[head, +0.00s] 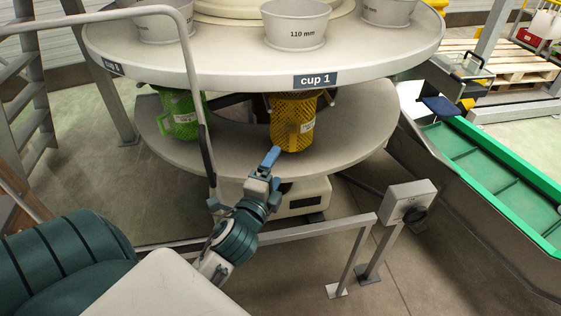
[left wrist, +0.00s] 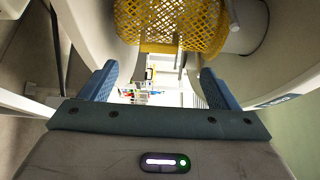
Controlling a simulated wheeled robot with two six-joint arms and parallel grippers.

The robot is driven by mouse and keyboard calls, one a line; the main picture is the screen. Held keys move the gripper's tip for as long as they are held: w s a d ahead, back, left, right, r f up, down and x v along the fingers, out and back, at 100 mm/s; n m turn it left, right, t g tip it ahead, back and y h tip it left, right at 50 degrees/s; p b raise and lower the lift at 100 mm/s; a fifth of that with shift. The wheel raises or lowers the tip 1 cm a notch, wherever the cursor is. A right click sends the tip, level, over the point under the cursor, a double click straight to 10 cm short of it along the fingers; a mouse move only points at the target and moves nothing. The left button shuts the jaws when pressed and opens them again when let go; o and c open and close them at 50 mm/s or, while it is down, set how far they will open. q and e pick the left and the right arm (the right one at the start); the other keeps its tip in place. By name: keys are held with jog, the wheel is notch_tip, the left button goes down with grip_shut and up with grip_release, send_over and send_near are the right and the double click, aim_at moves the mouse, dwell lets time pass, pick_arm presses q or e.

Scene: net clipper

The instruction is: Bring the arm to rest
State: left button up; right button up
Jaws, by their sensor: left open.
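My left gripper (head: 277,169) reaches up from the lower left in the head view, in front of the round lower shelf. Its two blue fingers are apart with nothing between them; they also show at both sides of the left wrist view (left wrist: 158,72). A yellow mesh net cup (head: 294,122) hangs just beyond the fingertips, under the upper disc by the "cup 1" label. In the left wrist view the net (left wrist: 172,22) is at the top, ahead of the fingers and not gripped. My right gripper is not in view.
The round upper disc (head: 240,77) holds several grey cups. A green mesh net (head: 180,113) hangs left of the yellow one, above the lower shelf (head: 350,140). A grey bent rail (head: 190,50) passes close to my left arm. A green conveyor (head: 500,175) runs at the right.

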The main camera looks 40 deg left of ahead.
pick_arm(q)
jog(key=shift+s+d, duration=0.15)
jog(key=shift+s, duration=0.4)
jog(key=shift+f, duration=0.1)
jog(key=s+d+f+n+g+h, duration=0.2)
jog(key=s+d+f+n+g, duration=0.1)
jog(key=s+f+n+g, duration=0.55)
jog(key=s+d+f+n+g+h, duration=0.2)
jog(key=s+f+n+g, duration=0.35)
jog(key=s+f, duration=0.5)
notch_tip(320, 180, down, 29)
jog(key=w+a+g, duration=0.1)
jog(key=w+a, duration=0.1)
jog(key=a, duration=0.1)
jog(key=s+a+f+g, duration=0.1)
jog(key=s+f, duration=1.7)
jog(key=f, duration=0.2)
jog(key=shift+s+f+n, duration=0.2)
jog(key=shift+s+n, duration=0.1)
